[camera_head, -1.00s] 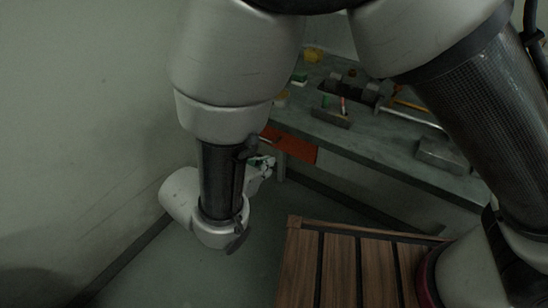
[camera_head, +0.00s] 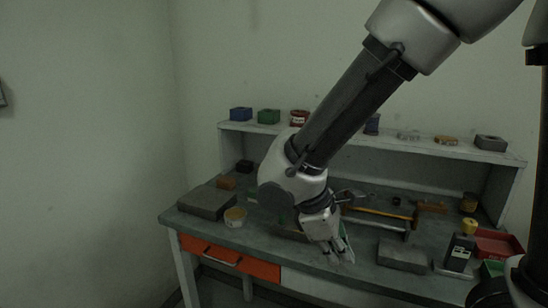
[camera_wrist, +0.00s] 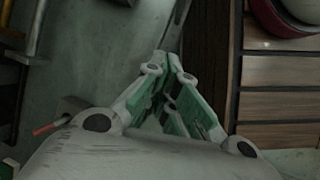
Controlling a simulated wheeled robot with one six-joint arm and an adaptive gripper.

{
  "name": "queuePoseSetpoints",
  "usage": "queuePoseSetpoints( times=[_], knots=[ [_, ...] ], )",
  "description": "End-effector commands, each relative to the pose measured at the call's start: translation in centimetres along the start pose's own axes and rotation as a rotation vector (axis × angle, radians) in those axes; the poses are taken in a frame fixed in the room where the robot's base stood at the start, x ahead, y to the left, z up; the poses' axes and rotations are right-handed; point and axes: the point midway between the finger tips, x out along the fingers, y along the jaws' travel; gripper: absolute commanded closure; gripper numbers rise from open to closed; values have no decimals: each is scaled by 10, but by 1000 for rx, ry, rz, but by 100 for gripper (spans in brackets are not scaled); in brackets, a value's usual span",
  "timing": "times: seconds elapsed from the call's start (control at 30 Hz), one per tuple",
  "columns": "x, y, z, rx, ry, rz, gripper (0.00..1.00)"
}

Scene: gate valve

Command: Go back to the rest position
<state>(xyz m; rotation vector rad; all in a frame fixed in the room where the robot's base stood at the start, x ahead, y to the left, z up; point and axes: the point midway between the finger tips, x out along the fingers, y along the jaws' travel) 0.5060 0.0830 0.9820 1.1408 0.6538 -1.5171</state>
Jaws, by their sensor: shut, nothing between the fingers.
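My gripper (camera_head: 340,252) hangs from my arm over the front part of a grey-green workbench (camera_head: 318,264) in the head view. It points down and is shut with nothing in it. In the wrist view its green and white fingers (camera_wrist: 168,58) come together at the tips, with no object between them. No gate valve can be made out in either current view.
A shelf (camera_head: 400,146) with small boxes stands behind. An orange drawer (camera_head: 228,258) is below.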

Motion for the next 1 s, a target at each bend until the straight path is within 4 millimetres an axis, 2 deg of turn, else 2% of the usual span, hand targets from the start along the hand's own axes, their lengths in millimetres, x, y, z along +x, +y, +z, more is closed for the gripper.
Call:
queuePoseSetpoints(
  times=[0.03,0.3,0.43,0.6,0.7,0.8,1.0],
  knots=[
    [-4,9,21,107,49,-50,100],
    [-17,33,122,648,310,-246,100],
    [-23,38,172,891,433,-269,100],
    [-30,42,231,1141,539,-212,100],
    [-32,43,254,1237,567,-179,100],
    [-32,42,266,1290,570,-166,100],
    [-30,42,269,1309,563,-167,100]
  ],
)
